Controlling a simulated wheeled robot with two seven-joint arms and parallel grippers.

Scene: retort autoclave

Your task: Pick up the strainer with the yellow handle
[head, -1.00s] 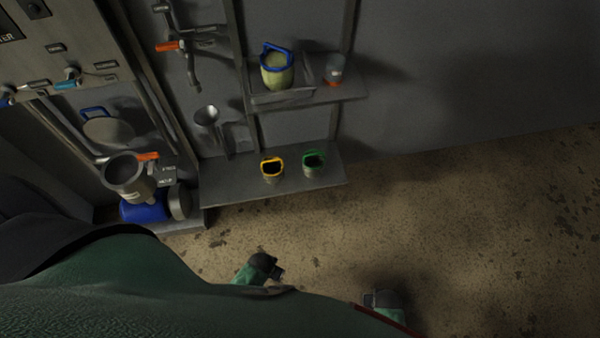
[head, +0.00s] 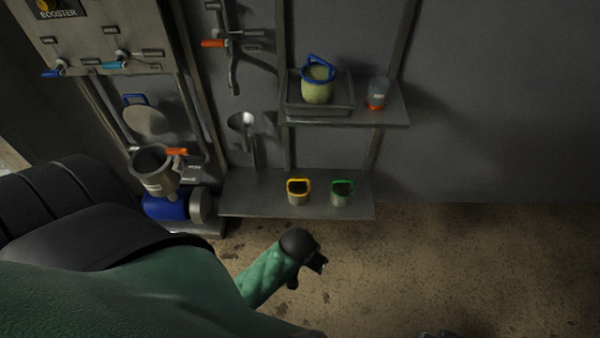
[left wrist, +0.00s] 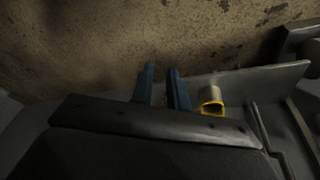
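The strainer with the yellow handle (head: 298,192) stands upright on the low grey shelf, left of a similar strainer with a green handle (head: 342,192). The yellow-handled one also shows in the left wrist view (left wrist: 212,100), just right of my fingers. My left gripper (head: 318,264) is in front of and below the shelf, apart from the strainer. In the left wrist view its two fingers (left wrist: 161,85) stand apart with nothing between them. Only a small part of my right arm's end (head: 436,334) shows at the bottom edge; its fingers cannot be made out.
The low shelf (head: 240,207) juts from the wall. Above it, an upper shelf (head: 395,115) holds a tray with a blue-handled strainer (head: 318,88) and a jar (head: 377,94). A metal funnel and blue pump (head: 165,207) stand left. The floor at right is clear.

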